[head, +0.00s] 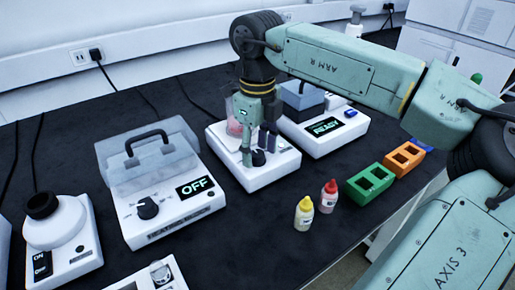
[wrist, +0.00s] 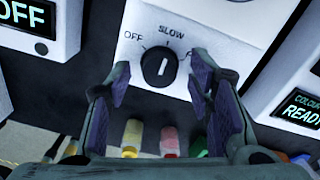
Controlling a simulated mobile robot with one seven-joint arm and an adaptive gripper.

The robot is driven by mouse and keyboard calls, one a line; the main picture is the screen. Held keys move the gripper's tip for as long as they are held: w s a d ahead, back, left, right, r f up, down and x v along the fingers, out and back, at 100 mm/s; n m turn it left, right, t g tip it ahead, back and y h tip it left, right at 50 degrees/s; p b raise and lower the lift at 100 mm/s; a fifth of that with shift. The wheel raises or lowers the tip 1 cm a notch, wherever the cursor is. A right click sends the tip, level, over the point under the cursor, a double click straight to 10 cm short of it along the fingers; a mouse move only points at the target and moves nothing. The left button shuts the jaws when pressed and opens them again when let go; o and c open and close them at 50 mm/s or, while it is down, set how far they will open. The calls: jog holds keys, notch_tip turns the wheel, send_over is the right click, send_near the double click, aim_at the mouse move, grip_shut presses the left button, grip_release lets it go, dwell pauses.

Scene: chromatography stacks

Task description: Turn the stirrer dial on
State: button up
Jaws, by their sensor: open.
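The white stirrer (head: 243,178) stands mid-bench in the head view, with a pink-tinted vessel (head: 234,126) at its back left. Its black dial (wrist: 158,66) shows clearly in the wrist view, with the labels OFF, SLOW and a third label mostly hidden by a finger. The dial's white mark points up, roughly toward SLOW. My gripper (wrist: 160,80) is open, with one finger on each side of the dial and visible gaps. In the head view my gripper (head: 258,140) points down over the stirrer's front, close to the dial (head: 258,158).
A heating block (head: 165,205) reading OFF stands left; a unit (head: 325,137) reading READY stands right. Yellow (head: 304,213) and red-capped (head: 328,196) bottles, a green rack (head: 370,184) and an orange rack (head: 404,159) stand in front. Dark bench lies clear around the bottles.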

aim_at(258, 153)
notch_tip(258, 153, up, 12)
jog(key=shift+f, duration=0.15)
dwell(0.4)
